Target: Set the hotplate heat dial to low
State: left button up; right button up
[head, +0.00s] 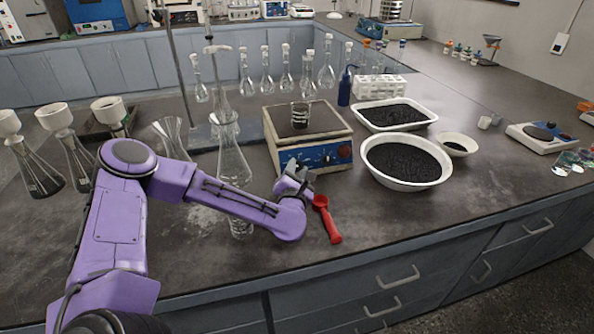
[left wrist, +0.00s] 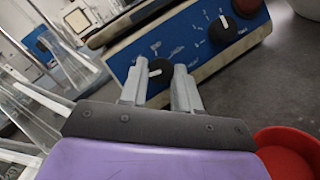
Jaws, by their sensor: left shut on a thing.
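The hotplate (head: 290,117) has a white body with a blue front panel and a grey top, and a small glass beaker with dark contents (head: 300,116) stands on it. The left wrist view shows two black dials on the blue panel (left wrist: 187,36). My left gripper (head: 296,168) is at the front panel, with its fingers shut on the left dial (left wrist: 160,68). A white mark shows on that dial's left side. The right dial (left wrist: 222,29) is free. The dial labels are too blurred to read, and in the head view my gripper hides the left dial. My right gripper is out of view.
A red scoop (head: 326,218) lies on the bench just right of my left gripper. A tall glass flask (head: 233,160) stands behind my left forearm. White basins of black grains (head: 407,183) stand right of the hotplate.

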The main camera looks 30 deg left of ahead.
pick_arm(q)
jog(key=shift+r+m+h+p, duration=0.3)
jog(key=shift+m+h+p, duration=0.3)
jog(key=shift+m+p, duration=0.45)
jog(key=m+h+p, duration=0.1)
jog(key=p, duration=0.1)
jog(key=m+g+p, duration=0.1)
jog(key=m+p, duration=0.1)
jog(key=m+h+p, duration=0.1)
jog(key=m, duration=0.1)
jog(key=shift+a+r+h+p, duration=0.2)
jog(key=shift+r+h+p, duration=0.1)
jog(key=shift+p, duration=0.1)
jog(key=shift+f+m+g+h+p, duration=0.15)
jog(key=shift+m+g+h+p, duration=0.5)
jog(key=shift+m+p, duration=0.95)
jog(key=shift+g, duration=0.25)
jog(key=shift+f, duration=0.1)
jog(key=o, duration=1.1)
jog(key=shift+c, duration=0.2)
jog(key=shift+y, duration=0.25)
